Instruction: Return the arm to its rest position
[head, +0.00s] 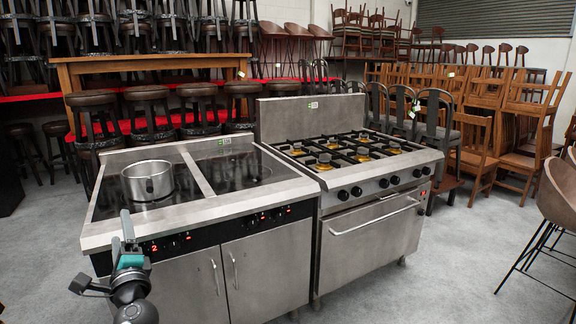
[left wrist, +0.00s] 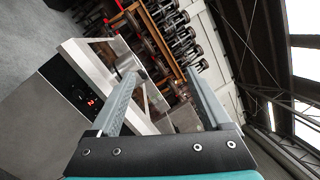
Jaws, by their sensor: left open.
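My left gripper (head: 126,228) is in front of the left front corner of the induction cooker in the head view. Its two fingers also show in the left wrist view (left wrist: 160,98), spread apart with nothing between them. My right gripper is in neither view. A steel pot (head: 147,181) stands upright on the left black glass hob, apart from the gripper.
The induction cooker (head: 262,252) has a lit red display on its front. A gas range (head: 372,238) stands right beside it. Stools (head: 150,110) and stacked wooden chairs (head: 500,105) fill the back.

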